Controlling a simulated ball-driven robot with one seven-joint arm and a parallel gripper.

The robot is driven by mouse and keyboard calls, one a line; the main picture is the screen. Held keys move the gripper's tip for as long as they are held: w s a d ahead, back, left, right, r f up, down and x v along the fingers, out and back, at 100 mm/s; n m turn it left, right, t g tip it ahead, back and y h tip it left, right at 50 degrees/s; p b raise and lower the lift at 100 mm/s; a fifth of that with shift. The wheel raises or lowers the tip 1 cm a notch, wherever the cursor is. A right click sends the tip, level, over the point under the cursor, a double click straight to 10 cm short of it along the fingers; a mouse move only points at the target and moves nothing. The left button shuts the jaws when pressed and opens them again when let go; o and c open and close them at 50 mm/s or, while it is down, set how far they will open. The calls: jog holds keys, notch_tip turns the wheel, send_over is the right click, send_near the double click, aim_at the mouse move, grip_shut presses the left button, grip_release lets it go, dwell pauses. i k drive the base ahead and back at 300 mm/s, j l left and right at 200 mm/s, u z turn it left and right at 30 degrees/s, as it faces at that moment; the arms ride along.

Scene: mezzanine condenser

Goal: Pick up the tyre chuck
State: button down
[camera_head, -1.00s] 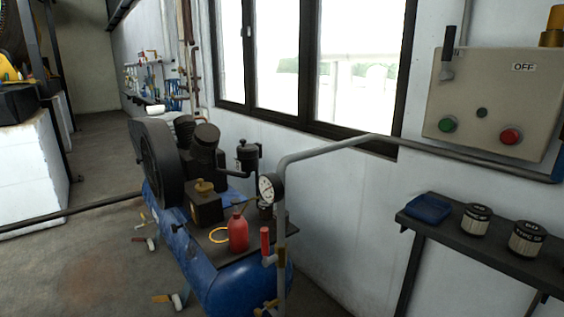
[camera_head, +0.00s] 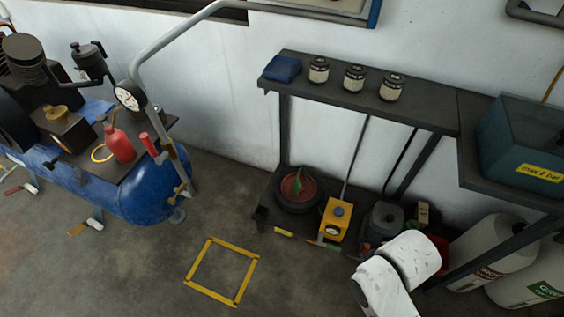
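I cannot pick out the tyre chuck for certain. Another small yellow piece (camera_head: 283,232) lies at the front edge of the low shelf. All are too small to name. White rounded links of my arm show at the lower right and hide part of the low shelf. My gripper is out of view.
A blue compressor (camera_head: 150,197) with a red bottle (camera_head: 119,143) stands left. A yellow square (camera_head: 190,272) marks clear floor.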

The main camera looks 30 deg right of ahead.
aim_at(295, 184)
jog(key=i+l+u, duration=0.15)
jog(key=i, duration=0.3)
jog(key=i+l+u, duration=0.2)
jog(key=i, duration=0.3)
jog(key=i+l+u, duration=0.15)
jog(key=i, duration=0.3)
jog(key=l, duration=0.1)
